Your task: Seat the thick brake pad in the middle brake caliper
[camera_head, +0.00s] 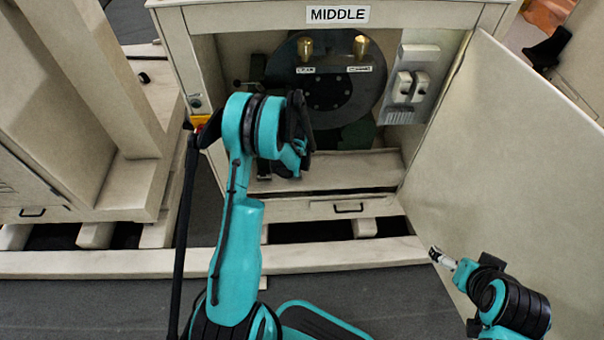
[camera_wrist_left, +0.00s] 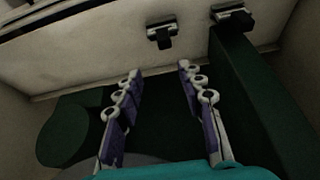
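The MIDDLE cabinet (camera_head: 338,14) stands open, with a dark disc (camera_head: 335,92) and two brass posts (camera_head: 305,48) inside. My left arm reaches into it and hides part of the disc; its gripper is mostly hidden in the head view. In the left wrist view, my left gripper (camera_wrist_left: 160,70) is open, with nothing between its fingers. Past the fingertips, two small dark blocks (camera_wrist_left: 160,36) (camera_wrist_left: 233,17), possibly brake pads, sit on a pale ledge. I cannot tell which is thick. The caliper is not clearly identifiable. My right gripper (camera_head: 441,258) is outside, at lower right, its fingers too small to judge.
A grey panel with switch-like boxes (camera_head: 411,88) is on the cabinet's right inner side. The open door (camera_head: 505,150) extends to the right. A drawer with a handle (camera_head: 348,207) is below. Dark green shapes (camera_wrist_left: 72,130) flank the fingers in the wrist view.

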